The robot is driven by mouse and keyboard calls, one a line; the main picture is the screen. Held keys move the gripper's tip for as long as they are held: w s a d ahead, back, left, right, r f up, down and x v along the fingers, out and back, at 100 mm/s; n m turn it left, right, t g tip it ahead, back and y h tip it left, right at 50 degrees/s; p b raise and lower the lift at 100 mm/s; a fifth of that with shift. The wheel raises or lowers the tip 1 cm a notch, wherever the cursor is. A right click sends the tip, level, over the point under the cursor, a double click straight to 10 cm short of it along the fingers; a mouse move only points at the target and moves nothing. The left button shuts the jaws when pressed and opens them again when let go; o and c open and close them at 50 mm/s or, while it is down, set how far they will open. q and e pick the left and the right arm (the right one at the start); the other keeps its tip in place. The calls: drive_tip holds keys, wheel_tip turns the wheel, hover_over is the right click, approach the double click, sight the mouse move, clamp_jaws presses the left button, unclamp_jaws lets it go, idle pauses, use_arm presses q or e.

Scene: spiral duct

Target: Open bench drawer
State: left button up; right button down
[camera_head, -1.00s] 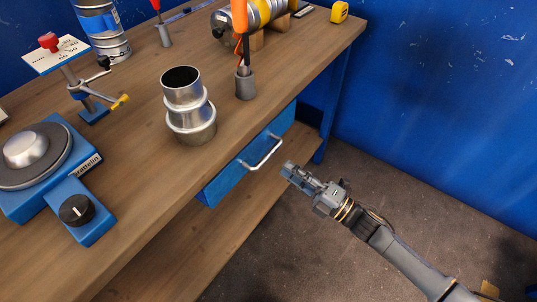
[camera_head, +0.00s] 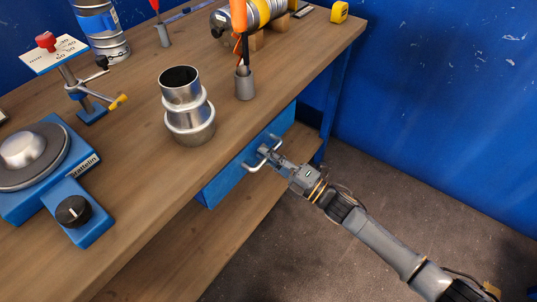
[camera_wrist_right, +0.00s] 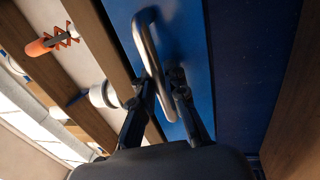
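The blue bench drawer (camera_head: 226,183) sits under the front edge of the wooden bench and looks shut. Its pale metal bar handle (camera_head: 252,167) stands out from the front. My right gripper (camera_head: 266,150) is at the far end of this handle. In the right wrist view the handle (camera_wrist_right: 146,38) runs between the two fingers of my right gripper (camera_wrist_right: 160,88), one on each side. The fingers are apart; contact with the bar is not clear. My left gripper is not in view.
On the bench top (camera_head: 140,190) stand a metal duct piece (camera_head: 190,112), a grey holder with an orange-handled tool (camera_head: 245,84), and a blue device with a round plate (camera_head: 75,211). A lower wooden shelf (camera_head: 235,235) lies below the drawer. The floor in front is clear.

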drive_tip(key=r+p+v, duration=0.2)
drive_tip(key=r+v, duration=0.2)
drive_tip(key=v, duration=1.8)
drive_tip(key=shift+s+d+p, duration=0.3)
drive_tip(key=shift+s+d, duration=0.15)
drive_tip(key=c, duration=1.6)
unclamp_jaws()
drive_tip(key=shift+w, duration=0.1)
drive_tip(key=shift+c, duration=0.2)
drive_tip(key=shift+d, duration=0.1)
drive_tip(key=v, duration=1.2)
drive_tip(key=shift+r, duration=0.1)
